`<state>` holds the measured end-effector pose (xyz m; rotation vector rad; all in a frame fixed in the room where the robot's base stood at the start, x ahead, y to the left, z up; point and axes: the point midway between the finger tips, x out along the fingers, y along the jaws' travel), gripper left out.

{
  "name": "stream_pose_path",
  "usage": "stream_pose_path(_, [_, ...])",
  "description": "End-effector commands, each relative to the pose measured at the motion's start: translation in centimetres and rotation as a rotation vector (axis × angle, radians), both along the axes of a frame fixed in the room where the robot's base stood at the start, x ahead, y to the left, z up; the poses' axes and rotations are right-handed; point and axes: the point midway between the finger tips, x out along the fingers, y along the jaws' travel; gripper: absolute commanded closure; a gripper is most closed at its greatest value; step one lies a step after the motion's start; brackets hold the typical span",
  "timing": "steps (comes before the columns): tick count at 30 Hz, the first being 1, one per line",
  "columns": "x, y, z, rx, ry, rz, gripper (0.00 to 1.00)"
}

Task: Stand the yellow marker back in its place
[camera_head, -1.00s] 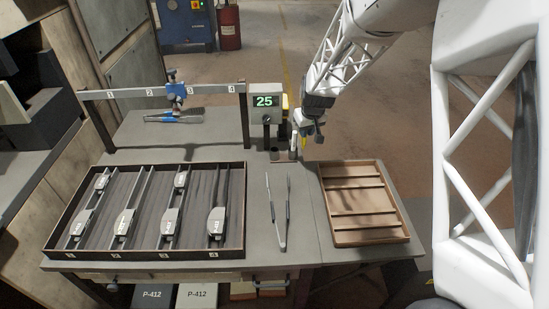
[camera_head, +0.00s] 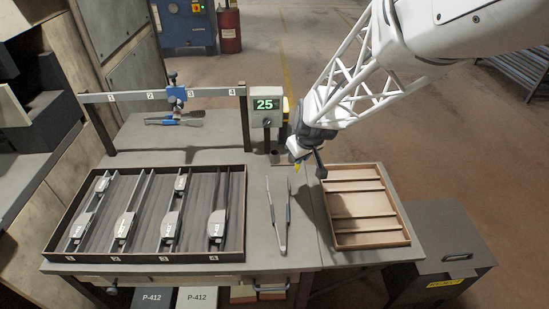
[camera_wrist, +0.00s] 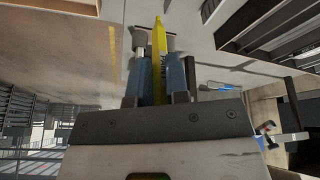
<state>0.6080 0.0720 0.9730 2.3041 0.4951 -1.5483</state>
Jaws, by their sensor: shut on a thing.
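The yellow marker (camera_wrist: 159,55) is in my gripper (camera_wrist: 160,80); in the wrist view it points away between the two blue-grey fingers. In the head view my gripper (camera_head: 307,160) is above the bench, between the display post and the wooden tray, and only a small yellow bit of the marker (camera_head: 298,165) shows below it. The rest of the marker is hidden by the gripper. A small dark cup-like holder (camera_head: 273,151) stands at the foot of the display post; I cannot tell whether it is the marker's place.
A dark tray (camera_head: 245,205) with several brake shoes is at left. A two-legged metal tool (camera_head: 280,222) lies in the middle. A wooden compartment tray (camera_head: 371,243) is at right. A display (camera_head: 265,104) reading 25 and a numbered rail (camera_head: 110,96) stand at the back.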

Motion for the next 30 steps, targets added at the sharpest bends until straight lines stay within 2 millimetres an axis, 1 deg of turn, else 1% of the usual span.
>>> stream_pose_path(1, [-0.8,0.2,0.1,0.0,-0.007,0.01,1.0])
stream_pose_path(4, [-2.0,0.5,0.1,0.0,-0.016,0.027,1.0])
stream_pose_path(7, [-2.8,0.7,0.2,0.0,-0.022,0.038,1.0])
stream_pose_path(11, [-3.3,0.8,0.1,0.0,-0.024,0.047,1.0])
stream_pose_path(24, [-3.3,0.8,0.1,0.0,-0.025,0.048,1.0])
stream_pose_path(30, [-2.2,1.2,0.2,-0.001,-0.026,0.048,1.0])
